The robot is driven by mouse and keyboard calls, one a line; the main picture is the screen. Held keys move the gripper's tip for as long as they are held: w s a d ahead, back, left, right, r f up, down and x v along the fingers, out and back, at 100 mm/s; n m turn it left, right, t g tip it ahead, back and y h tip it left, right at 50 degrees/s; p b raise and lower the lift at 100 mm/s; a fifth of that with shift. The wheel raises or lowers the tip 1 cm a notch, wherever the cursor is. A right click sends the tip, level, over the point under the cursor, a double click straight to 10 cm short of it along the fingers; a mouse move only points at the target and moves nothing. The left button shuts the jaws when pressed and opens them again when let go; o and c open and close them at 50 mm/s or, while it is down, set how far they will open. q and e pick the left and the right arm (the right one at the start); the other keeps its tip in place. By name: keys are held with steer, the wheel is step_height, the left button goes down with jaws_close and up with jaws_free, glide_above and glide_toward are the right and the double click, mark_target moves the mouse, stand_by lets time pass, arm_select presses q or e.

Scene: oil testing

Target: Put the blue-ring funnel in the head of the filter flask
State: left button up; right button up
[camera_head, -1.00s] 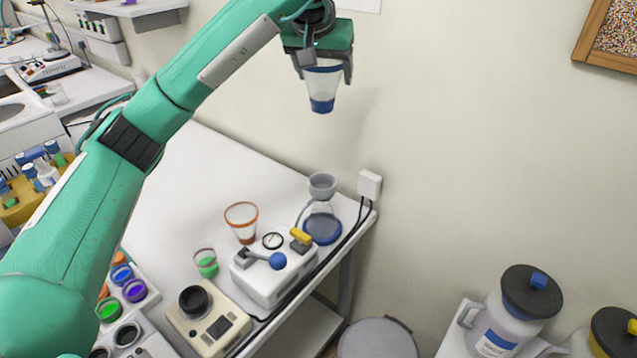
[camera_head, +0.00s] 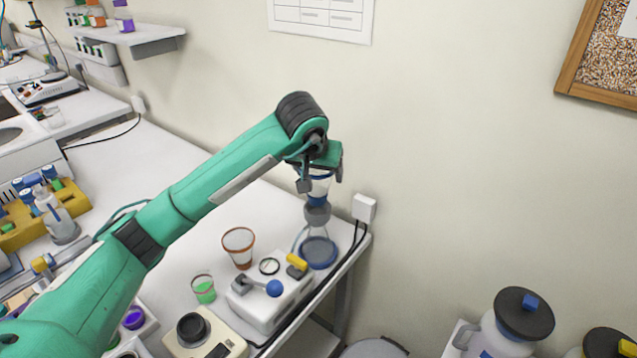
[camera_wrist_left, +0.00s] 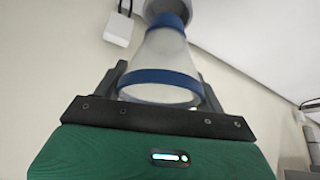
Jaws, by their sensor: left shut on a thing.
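The blue-ring funnel (camera_head: 319,187) is clear with blue bands at its wide rim and narrow lower end. My left gripper (camera_head: 321,179) is shut on its upper part and holds it roughly upright. The filter flask (camera_head: 318,250) stands at the table's back right corner, with a grey cup-like head (camera_head: 317,214) and a blue base. The funnel's lower end is right at this head; I cannot tell if it is inside or just above. In the left wrist view the funnel (camera_wrist_left: 167,57) sits between the fingers, its narrow end by the grey head (camera_wrist_left: 170,5).
A white pump unit (camera_head: 270,300) with a blue knob stands in front of the flask. An orange-rimmed funnel (camera_head: 239,248) and a cup of green liquid (camera_head: 204,289) are to the left. A white wall box (camera_head: 363,208) with cables is close on the right.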

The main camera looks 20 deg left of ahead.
mark_target(319, 186)
arm_select(q)
step_height(319, 186, down, 3)
steer(key=shift+r+p, duration=0.15)
steer(key=shift+p, duration=0.15)
steer(key=shift+f, duration=0.6)
arm_select(e)
steer(key=shift+s+r, duration=0.2)
steer(key=shift+s, duration=0.4)
arm_select(q)
steer(key=shift+f, duration=0.15)
arm_select(e)
steer(key=shift+w+f, duration=0.1)
steer(key=shift+f, duration=0.05)
arm_select(q)
steer(key=o, duration=1)
arm_select(e)
steer(key=shift+w, duration=0.35)
